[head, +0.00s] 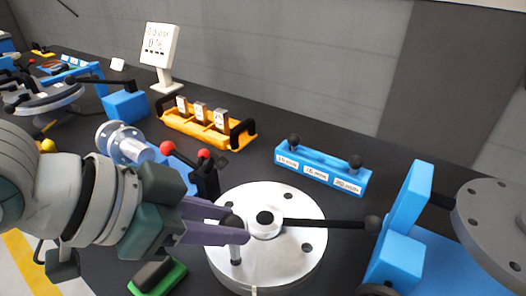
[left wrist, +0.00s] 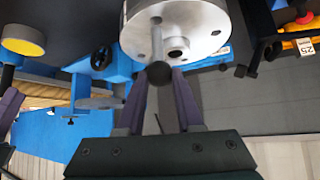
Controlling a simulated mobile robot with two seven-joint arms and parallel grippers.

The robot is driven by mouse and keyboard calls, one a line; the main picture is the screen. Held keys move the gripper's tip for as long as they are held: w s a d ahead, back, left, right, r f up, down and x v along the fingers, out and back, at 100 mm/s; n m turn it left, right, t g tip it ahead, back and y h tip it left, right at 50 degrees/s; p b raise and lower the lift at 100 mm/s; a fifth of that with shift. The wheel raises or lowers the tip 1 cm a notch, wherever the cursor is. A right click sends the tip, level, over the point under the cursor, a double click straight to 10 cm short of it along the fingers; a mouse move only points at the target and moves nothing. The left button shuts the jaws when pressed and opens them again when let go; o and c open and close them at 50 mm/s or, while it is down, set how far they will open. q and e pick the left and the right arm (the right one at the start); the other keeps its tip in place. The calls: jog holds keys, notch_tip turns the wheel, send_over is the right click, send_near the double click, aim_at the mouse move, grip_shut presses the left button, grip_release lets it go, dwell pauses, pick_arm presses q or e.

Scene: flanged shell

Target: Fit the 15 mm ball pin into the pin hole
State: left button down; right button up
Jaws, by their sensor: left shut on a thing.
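My left gripper (head: 228,226) has purple fingers shut on a ball pin with a dark ball head (head: 232,222) and a pale metal shank (head: 236,250). The pin stands nearly upright over the left front of a round silver flange (head: 287,265) with several holes. I cannot tell whether the pin's tip is in a hole or just above it. In the left wrist view the ball (left wrist: 159,74) sits between the fingertips, and the shank (left wrist: 157,40) reaches towards the flange face (left wrist: 190,17).
A blue rack (head: 320,172) with labels and two dark-headed pins stands behind the flange. A red-knobbed clamp (head: 205,175) stands close behind the gripper. A yellow tray (head: 205,127) is farther back.

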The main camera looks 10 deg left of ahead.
pick_arm(q)
jog(key=shift+r+p, duration=0.1)
jog(key=shift+p, duration=0.8)
dwell(1.1)
jog(key=shift+f+b, duration=2.2)
jog(key=shift+f, duration=0.8)
jog(key=shift+c, duration=2.4)
grip_release()
jog(key=shift+r, duration=0.1)
jog(key=p+v, duration=0.2)
jog(key=v, duration=0.8)
